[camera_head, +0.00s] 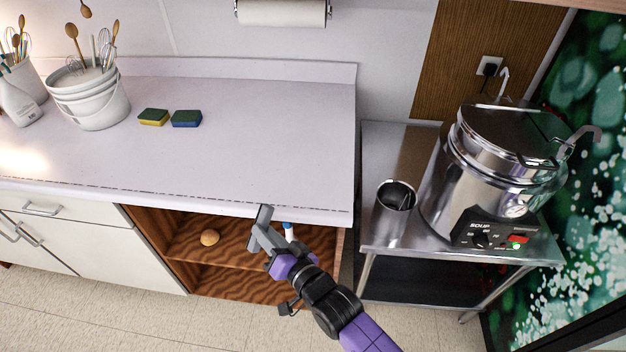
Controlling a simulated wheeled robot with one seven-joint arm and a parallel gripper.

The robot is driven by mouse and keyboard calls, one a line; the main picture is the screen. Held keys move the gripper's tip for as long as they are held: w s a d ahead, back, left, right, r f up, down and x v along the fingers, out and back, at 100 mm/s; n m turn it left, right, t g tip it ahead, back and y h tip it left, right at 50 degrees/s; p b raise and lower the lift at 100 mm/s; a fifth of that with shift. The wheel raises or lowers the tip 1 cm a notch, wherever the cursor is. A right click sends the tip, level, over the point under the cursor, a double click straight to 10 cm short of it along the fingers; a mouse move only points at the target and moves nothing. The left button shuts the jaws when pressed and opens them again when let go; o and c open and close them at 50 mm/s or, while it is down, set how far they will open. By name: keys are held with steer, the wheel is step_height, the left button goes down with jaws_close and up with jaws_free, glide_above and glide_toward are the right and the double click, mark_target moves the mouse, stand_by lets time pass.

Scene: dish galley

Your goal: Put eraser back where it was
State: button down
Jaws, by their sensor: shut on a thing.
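My gripper (262,231) is in front of the open shelf cabinet (180,246), just below the counter's front edge in the picture. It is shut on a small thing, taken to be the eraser. The grey fingers hide most of that thing, and I cannot make out its shape or colour. No other eraser can be told in view.
A round tan thing (209,237) and a slim white thing with a blue top (289,231) are at the cabinet. Two sponges (153,117) (186,118) and white buckets (92,98) stand on the counter (250,130), whose middle is clear. A soup kettle (490,185) and steel canister (393,215) stand right.

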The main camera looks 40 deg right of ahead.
steer(key=w+d+r+g, duration=0.3)
steer(key=w+d+r, duration=0.3)
steer(key=w+r, duration=0.4)
steer(key=w+d+r+n+g, duration=0.15)
steer(key=w+d+r, duration=0.35)
steer(key=w+r, duration=0.5)
steer(key=w+d+r+m+g, duration=0.1)
steer(key=w+d+r+g, duration=0.2)
steer(key=w+d+r, duration=0.65)
steer(key=s+f+m+g, duration=0.1)
steer(key=s+f+g, duration=0.25)
steer(key=s, duration=0.85)
steer(key=s+f+m+g, duration=0.1)
steer(key=s+f+g, duration=0.25)
steer(key=s, duration=0.95)
steer(key=shift+n+g, duration=0.25)
steer(key=shift+g, duration=0.2)
steer(key=f, duration=1.9)
steer(key=shift+w+f, duration=0.25)
steer(key=c, duration=1.2)
jaws_free()
steer(key=shift+c, duration=0.2)
steer(key=shift+r, duration=0.1)
